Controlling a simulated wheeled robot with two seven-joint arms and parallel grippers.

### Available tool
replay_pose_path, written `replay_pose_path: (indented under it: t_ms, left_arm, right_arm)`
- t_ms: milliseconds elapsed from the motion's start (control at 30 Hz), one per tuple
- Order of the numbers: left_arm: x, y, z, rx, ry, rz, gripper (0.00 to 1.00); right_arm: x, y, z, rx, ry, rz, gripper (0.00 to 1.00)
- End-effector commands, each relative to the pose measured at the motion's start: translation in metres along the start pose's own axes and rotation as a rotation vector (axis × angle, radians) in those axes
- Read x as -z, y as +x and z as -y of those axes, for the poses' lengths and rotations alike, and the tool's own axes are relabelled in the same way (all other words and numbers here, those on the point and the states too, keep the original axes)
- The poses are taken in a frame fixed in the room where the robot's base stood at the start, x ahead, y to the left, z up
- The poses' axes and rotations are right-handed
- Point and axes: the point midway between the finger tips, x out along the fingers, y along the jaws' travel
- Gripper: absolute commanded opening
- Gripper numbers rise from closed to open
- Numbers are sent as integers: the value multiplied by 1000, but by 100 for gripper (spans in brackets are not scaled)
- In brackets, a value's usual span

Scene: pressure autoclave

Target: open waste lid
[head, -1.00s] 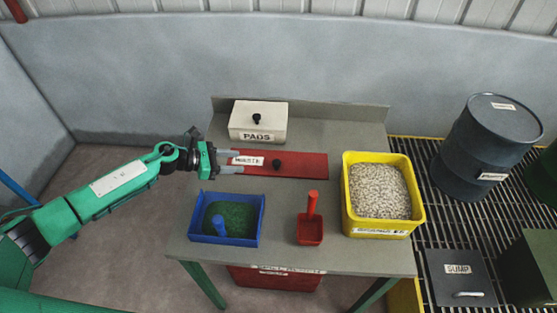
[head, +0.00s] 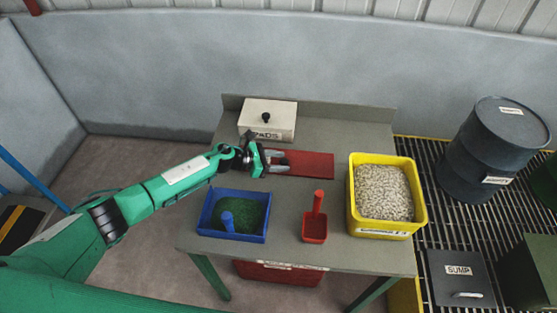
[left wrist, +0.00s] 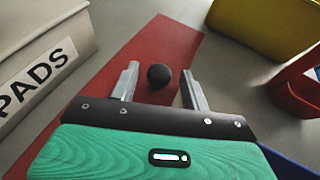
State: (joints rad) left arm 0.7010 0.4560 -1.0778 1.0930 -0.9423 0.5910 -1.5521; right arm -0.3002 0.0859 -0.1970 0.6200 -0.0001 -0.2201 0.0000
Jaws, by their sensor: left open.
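The red waste lid (head: 313,165) is a flat panel lying on the grey table. It also shows in the left wrist view (left wrist: 172,40). Its round black knob (left wrist: 159,76) sits between the fingertips in the left wrist view, with a gap on each side. My left gripper (head: 284,161) is open and empty over the left part of the lid. In the head view it hides the knob and the lid's label. I cannot tell whether the fingertips are down at knob height. My right gripper is not in view.
A white PADS box (head: 268,118) stands close behind the gripper. A blue tray (head: 262,231) with green material, a red scoop (head: 315,228) and a yellow bin (head: 411,222) of pale granules stand on the table (head: 340,258). A dark drum (head: 487,150) is at right.

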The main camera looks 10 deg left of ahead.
Motion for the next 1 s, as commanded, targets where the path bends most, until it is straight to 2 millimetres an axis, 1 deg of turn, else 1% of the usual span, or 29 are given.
replay_pose_path:
  t_ms: [233,267,400,500,767,1000]
  left_arm:
    - [0,1,0,0,0,0,47]
    - [0,0,0,0,0,0,45]
    - [0,0,0,0,-1,0,17]
    - [0,0,0,0,-1,0,0]
    - [-1,0,-1,5,-12,-6,0]
    - [-11,-2,-6,39,-95,-45,0]
  right_arm:
    - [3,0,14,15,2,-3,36]
    - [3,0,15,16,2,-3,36]
    - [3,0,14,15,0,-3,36]
    - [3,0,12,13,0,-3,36]
    - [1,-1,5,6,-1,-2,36]
    - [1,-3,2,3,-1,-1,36]
